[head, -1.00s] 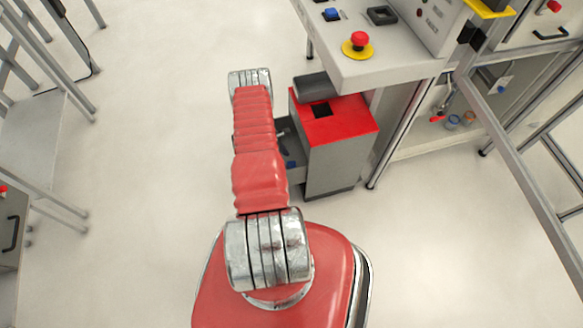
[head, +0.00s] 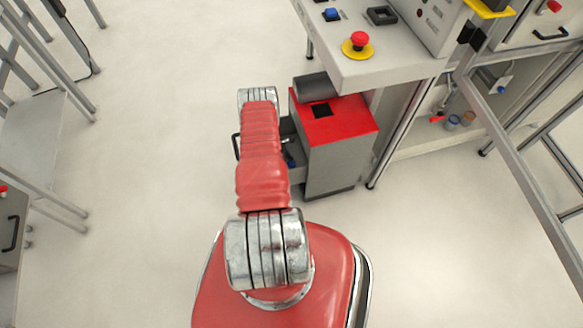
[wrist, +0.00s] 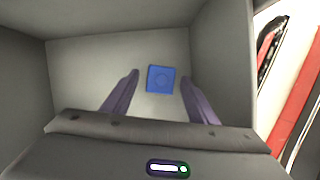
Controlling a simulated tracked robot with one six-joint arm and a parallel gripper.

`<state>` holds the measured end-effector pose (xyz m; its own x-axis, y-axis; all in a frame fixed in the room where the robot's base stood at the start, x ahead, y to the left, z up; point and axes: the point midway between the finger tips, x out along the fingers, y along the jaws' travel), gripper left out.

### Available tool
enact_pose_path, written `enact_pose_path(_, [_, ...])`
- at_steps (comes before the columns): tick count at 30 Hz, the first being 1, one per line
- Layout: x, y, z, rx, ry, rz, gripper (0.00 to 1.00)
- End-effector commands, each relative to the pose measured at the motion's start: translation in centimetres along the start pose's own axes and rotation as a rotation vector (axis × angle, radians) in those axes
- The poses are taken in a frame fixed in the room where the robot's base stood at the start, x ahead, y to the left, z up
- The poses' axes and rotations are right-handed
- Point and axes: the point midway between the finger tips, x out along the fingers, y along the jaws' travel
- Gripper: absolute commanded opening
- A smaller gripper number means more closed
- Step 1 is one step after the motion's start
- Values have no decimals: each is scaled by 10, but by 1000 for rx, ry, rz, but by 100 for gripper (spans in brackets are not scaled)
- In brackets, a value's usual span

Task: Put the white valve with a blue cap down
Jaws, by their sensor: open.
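The valve's blue cap (wrist: 161,79) shows in the wrist view as a blue square with a round mark, seen from above inside a grey drawer (wrist: 90,52). Its white body cannot be made out. My gripper (wrist: 160,76) is open, with one dark finger on each side of the cap and a gap on both sides. In the head view my arm hides the gripper. A blue bit (head: 290,159) shows in the open drawer of the red-topped cabinet (head: 345,125); I cannot tell whether it is the same cap.
The drawer walls stand close around my gripper. The cabinet stands right of my arm, under a grey workbench (head: 385,70) with a red emergency button (head: 359,41). Metal frames stand at the far left and right. The floor (head: 150,150) to the left is clear.

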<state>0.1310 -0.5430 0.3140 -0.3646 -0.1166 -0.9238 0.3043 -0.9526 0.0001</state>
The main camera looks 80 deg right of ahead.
Motion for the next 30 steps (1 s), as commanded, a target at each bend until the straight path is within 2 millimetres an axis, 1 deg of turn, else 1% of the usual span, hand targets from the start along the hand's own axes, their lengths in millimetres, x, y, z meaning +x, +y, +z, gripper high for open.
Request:
enact_pose_path(3, [13,-1,0,1,0,-1,53])
enact_pose_path(8, [22,0,0,0,0,0,53])
enact_pose_path(25, [22,0,0,-1,0,0,53])
enact_pose_path(30, [22,0,0,-1,0,0,42])
